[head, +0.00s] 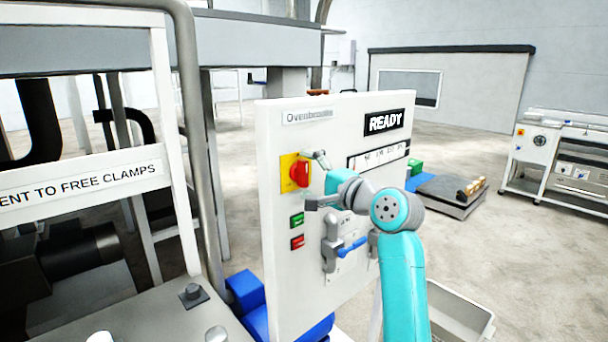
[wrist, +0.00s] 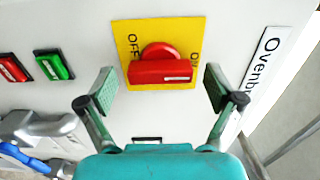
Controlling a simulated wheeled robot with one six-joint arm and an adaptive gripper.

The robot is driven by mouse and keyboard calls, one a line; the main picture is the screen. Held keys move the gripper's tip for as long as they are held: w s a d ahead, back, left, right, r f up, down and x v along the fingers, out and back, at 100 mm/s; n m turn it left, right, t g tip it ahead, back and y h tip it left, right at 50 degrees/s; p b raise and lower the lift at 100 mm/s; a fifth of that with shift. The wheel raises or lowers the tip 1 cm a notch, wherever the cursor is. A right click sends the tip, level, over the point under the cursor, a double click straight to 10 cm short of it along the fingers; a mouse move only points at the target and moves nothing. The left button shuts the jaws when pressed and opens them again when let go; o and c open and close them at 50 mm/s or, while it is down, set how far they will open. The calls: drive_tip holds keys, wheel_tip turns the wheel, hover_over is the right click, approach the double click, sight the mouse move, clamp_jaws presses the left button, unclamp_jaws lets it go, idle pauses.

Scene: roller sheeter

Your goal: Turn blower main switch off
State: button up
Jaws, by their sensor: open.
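A red rotary switch (head: 300,174) sits on a yellow plate (head: 287,165) on the white control panel. In the wrist view the red handle (wrist: 160,71) lies across the picture, between OFF at left and ON at right. Its white mark is at the ON end. My gripper (wrist: 159,84) is open, one finger at each end of the handle, with gaps on both sides and nothing held. In the head view my gripper (head: 313,181) is in front of the switch; the distance left to it is hard to judge. The panel's sign begins "Ovenbr"; I read no "blower".
Green (head: 297,220) and red (head: 297,242) buttons sit below the switch. A grey lever with a blue handle (head: 352,246) sticks out lower on the panel. A grey post (head: 190,130) stands left of the panel.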

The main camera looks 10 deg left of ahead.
drive_tip(key=shift+x, duration=0.8)
drive_tip(key=c, duration=1.2)
drive_tip(key=shift+o, duration=0.2)
